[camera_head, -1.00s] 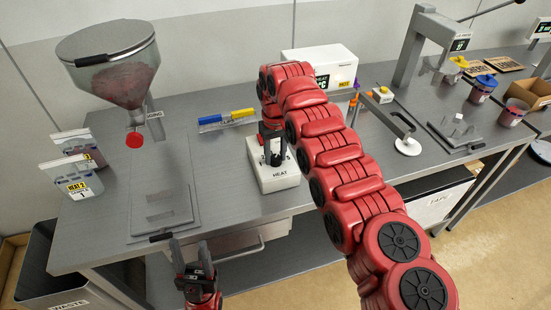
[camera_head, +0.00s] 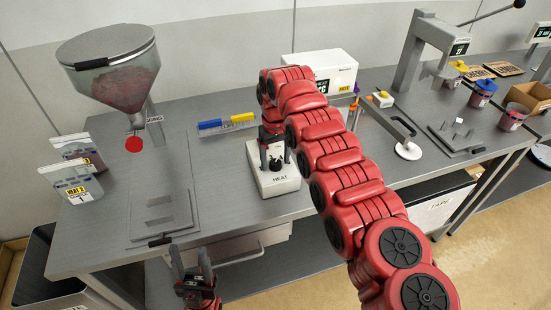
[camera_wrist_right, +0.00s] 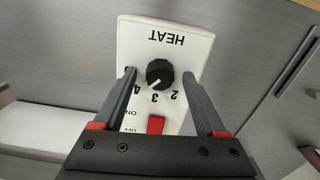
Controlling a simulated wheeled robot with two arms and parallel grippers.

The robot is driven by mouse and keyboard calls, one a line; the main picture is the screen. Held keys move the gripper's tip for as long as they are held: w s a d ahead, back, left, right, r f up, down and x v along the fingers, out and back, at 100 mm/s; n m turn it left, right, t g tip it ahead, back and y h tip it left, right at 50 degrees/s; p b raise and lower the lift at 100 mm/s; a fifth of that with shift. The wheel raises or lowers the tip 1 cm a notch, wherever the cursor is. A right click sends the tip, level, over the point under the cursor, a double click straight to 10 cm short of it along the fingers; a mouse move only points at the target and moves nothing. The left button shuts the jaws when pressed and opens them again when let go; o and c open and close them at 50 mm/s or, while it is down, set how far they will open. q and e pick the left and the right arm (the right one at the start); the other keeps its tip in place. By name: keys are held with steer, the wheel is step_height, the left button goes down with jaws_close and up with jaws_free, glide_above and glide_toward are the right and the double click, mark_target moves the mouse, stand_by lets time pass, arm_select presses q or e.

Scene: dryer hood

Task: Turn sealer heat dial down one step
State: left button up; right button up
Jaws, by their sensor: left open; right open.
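The white heat control box (camera_head: 279,187) stands on the bench and is marked HEAT. Its black dial (camera_head: 275,164) shows between the fingers of my right gripper (camera_head: 275,153). In the right wrist view the dial (camera_wrist_right: 159,73) sits between the open fingers of the right gripper (camera_wrist_right: 159,76), with a gap on each side. The dial's white mark points down-left, toward the 4 side of the printed numbers 2, 3 and 4. A red switch (camera_wrist_right: 156,125) by ON and OFF is partly hidden by the gripper. My left gripper (camera_head: 191,262) is open and empty at the bench's front edge.
A flat plate (camera_head: 160,207) lies left of the box. A sealer arm (camera_head: 390,125) is at the right, beyond my right arm.

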mark_target(274, 162)
steer(key=shift+r, duration=0.15)
steer(key=shift+r, duration=0.3)
step_height(274, 162, up, 5)
steer(key=shift+a+r+p, duration=0.1)
steer(key=shift+a+p, duration=0.05)
steer(key=shift+p, duration=0.6)
step_height(274, 162, up, 11)
steer(key=p, duration=1.1)
steer(key=shift+r, duration=0.2)
steer(key=shift+f, duration=0.1)
